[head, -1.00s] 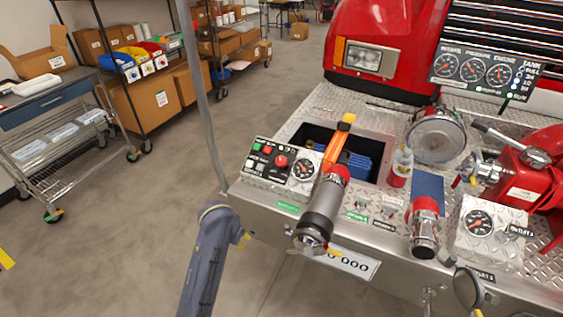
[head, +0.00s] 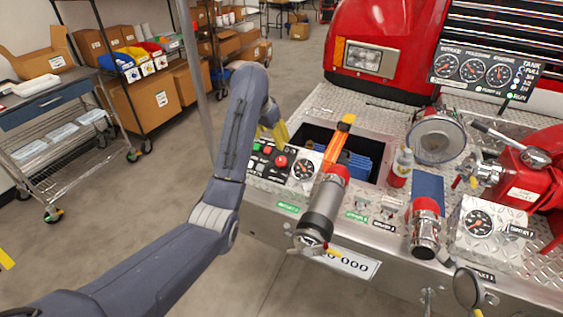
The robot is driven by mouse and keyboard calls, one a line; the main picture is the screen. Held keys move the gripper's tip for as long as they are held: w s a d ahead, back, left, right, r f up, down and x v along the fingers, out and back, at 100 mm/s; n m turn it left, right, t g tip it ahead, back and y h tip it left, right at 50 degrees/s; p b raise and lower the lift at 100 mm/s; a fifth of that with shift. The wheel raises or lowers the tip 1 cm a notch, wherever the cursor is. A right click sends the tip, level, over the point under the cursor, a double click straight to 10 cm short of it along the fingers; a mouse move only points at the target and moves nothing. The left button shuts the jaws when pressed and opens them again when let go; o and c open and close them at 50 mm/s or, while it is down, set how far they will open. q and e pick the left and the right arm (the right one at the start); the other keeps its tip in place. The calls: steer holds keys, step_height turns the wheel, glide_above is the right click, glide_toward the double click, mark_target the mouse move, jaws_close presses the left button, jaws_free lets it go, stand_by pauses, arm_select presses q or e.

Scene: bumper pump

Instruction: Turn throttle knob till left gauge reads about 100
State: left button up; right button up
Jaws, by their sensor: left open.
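A control box (head: 262,182) with several small buttons and a red knob (head: 281,161) sits on the left end of the bumper. A round dial gauge (head: 304,168) is set into its right side; its reading is too small to make out. My left gripper (head: 276,132), with yellow fingers, is open and hangs just above and behind the box's buttons, near the red knob and apart from it. A gauge panel (head: 484,74) at the back right holds three dials, the leftmost (head: 446,66) among them. My right gripper is not in view.
A grey nozzle (head: 320,212) stands right of the control box. Behind it is a recessed bay with an orange-handled tool (head: 338,142). Another gauge box (head: 480,222) sits at the right. Shelves with cartons (head: 158,95) stand at the left, beyond open floor.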

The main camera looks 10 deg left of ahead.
mark_target(281, 160)
arm_select(q)
steer(key=x, duration=1.7)
steer(key=shift+w+d, duration=0.15)
steer(key=shift+w, duration=0.05)
steer(key=shift+c, duration=0.3)
steer(key=shift+r, duration=0.1)
jaws_close()
